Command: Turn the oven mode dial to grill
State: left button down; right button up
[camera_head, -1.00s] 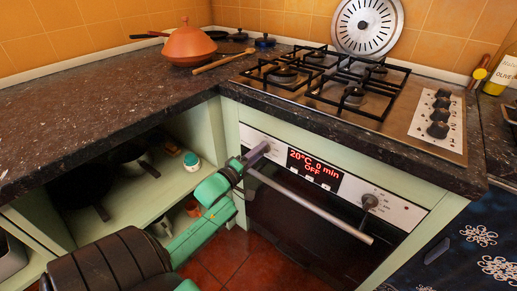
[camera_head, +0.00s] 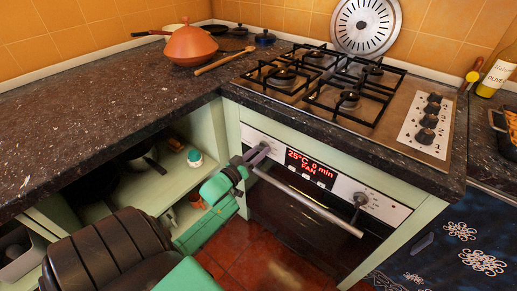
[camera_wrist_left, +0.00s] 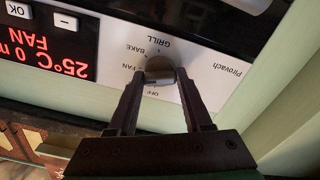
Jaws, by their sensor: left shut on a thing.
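The oven mode dial (camera_wrist_left: 160,68) is a round dark knob on the white panel, with OFF, FAN, BAKE and GRILL printed around it. My left gripper (camera_head: 256,155) is shut on this dial, one finger on each side in the left wrist view. The oven display (camera_head: 310,167) shows 25°C, 0 min and FAN in red; it is upside down in the left wrist view (camera_wrist_left: 48,45). In the head view the dial is mostly hidden by the gripper. My right gripper is not in view.
The oven handle (camera_head: 305,200) runs just below the panel, close to my left gripper. A second knob (camera_head: 361,199) sits right of the display. The dark worktop (camera_head: 110,110) overhangs above, with the gas hob (camera_head: 385,108) on it. Open shelves (camera_head: 172,186) lie to the left.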

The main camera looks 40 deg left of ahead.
pick_arm(q)
jog(key=m, duration=0.4)
jog(key=shift+m+p, duration=0.3)
jog(key=shift+p, duration=0.1)
jog(key=m, duration=0.4)
jog(key=shift+m, duration=0.3)
jog(key=m, duration=0.4)
jog(key=shift+f+m+b, duration=0.1)
jog(key=shift+m+b, duration=0.85)
jog(key=shift+m, duration=1.65)
jog(key=shift+c, duration=1.6)
grip_release()
